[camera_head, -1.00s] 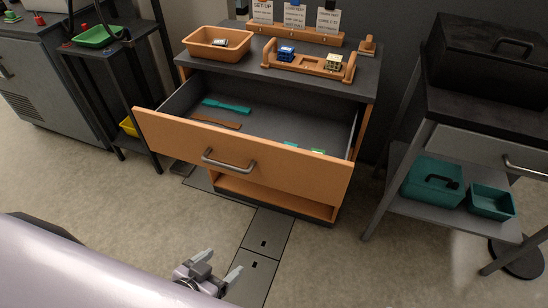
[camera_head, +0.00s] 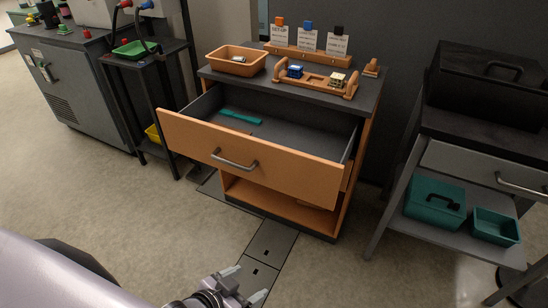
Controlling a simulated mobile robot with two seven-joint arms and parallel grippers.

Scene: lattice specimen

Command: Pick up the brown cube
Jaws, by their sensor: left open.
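No cube that is clearly brown shows. A small tan lattice cube (camera_head: 338,79) sits at the right end of a wooden holder (camera_head: 314,85) on the cabinet top, and a blue lattice cube (camera_head: 295,71) sits at its left end. My left gripper (camera_head: 245,284) is low at the bottom edge, in front of the cabinet and well apart from the cubes. Its two fingers are spread and nothing is between them. My right gripper is not in view.
The cabinet's orange-fronted drawer (camera_head: 247,161) stands open towards me, with a teal strip (camera_head: 241,117) inside. An orange tray (camera_head: 238,61) and a sign rack (camera_head: 309,59) are on top. A grey bench (camera_head: 470,139) stands right. Floor before the drawer is free.

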